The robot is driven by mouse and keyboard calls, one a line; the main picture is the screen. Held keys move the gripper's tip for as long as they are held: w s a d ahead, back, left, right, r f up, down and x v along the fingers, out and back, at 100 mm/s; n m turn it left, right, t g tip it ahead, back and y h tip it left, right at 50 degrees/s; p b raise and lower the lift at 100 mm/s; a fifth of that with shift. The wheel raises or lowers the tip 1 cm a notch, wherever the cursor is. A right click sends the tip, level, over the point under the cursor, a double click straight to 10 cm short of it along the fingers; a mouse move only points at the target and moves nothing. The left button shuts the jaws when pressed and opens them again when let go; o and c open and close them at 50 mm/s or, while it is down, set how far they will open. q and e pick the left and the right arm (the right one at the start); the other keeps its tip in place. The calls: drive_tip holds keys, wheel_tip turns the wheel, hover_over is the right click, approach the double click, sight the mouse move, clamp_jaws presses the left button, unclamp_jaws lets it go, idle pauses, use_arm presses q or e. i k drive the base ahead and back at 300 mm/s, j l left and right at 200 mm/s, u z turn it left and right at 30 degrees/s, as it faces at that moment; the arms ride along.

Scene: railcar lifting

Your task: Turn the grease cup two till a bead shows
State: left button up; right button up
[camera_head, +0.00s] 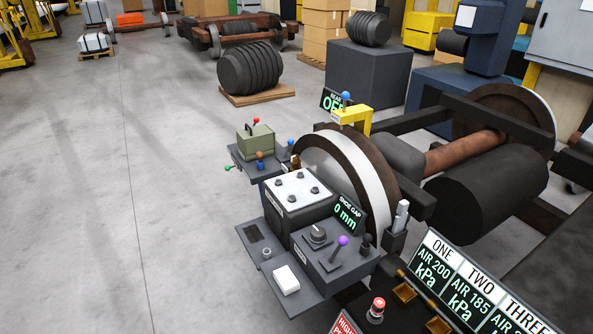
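No part labelled as a grease cup can be read, and I cannot tell which one is grease cup two. A small brass-coloured fitting (295,162) stands beside the wheel, behind the white-topped box. A brass-coloured square piece (405,292) sits at the lower right, and a second brass-coloured piece (438,325) is cut by the bottom edge. A sign panel (467,287) beside them reads ONE, TWO, THREE, with AIR 200 kPa and AIR 185 kPa; the third value is cut off. No grease bead is discernible. Neither gripper is in view.
A large wheel (375,185) on a rusty axle (465,153) stands centre right. Before it are a white-topped box (297,189), a purple-knobbed control box (335,262), a SHOE GAP 0 mm display (348,212) and a red button (377,306). The floor (120,210) at left is clear.

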sight(295, 158)
drive_tip(key=i, duration=0.15)
drive_tip(key=j+z, duration=0.1)
drive_tip(key=z, duration=0.3)
drive_tip(key=i+j+z, duration=0.15)
drive_tip(key=j+z, duration=0.25)
drive_tip(key=i+j+z, duration=0.1)
drive_tip(key=j+z, duration=0.15)
drive_tip(key=z, duration=0.15)
drive_tip(key=j+z, duration=0.65)
drive_tip(key=j, duration=2)
